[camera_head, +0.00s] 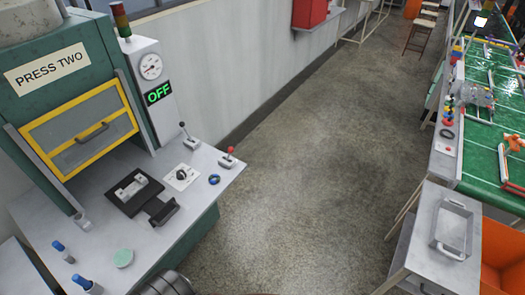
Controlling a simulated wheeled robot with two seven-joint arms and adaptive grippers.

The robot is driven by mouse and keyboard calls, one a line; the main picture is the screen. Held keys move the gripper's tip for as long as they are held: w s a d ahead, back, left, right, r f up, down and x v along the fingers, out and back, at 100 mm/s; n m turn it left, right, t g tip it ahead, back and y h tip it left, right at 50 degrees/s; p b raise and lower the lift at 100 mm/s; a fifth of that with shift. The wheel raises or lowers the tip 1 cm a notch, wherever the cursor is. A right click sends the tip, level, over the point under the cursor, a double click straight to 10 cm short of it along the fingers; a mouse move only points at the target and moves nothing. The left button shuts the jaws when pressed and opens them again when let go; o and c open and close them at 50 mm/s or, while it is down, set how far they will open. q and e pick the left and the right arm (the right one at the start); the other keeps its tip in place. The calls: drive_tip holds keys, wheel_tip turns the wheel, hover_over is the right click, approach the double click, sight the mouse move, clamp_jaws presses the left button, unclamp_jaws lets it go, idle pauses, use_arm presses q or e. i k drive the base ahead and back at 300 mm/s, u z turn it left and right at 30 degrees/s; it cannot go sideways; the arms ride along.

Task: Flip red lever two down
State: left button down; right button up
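A machine (75,85) labelled "PRESS TWO" stands at the left with a grey worktop (110,205). A lever with a red knob (231,150) stands at the right corner of that worktop. Its short stem rises from a small grey base, with the knob up. A second lever with a dark knob (182,125) stands just left of it, leaning toward the upper left. The display (158,94) on the press column reads "OFF" in green. Neither of my grippers shows in the head view.
The worktop also holds a dark fixture (134,190), a dial plate (182,176), a blue ring (214,180), a pale green disc (123,258) and blue-topped pegs. A clear concrete aisle (300,180) runs between the press and a grey table with a metal tray (436,240).

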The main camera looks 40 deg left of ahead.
sight(231, 150)
drive_tip(key=u, duration=0.2)
drive_tip(key=i, duration=0.85)
drive_tip(key=u, duration=0.75)
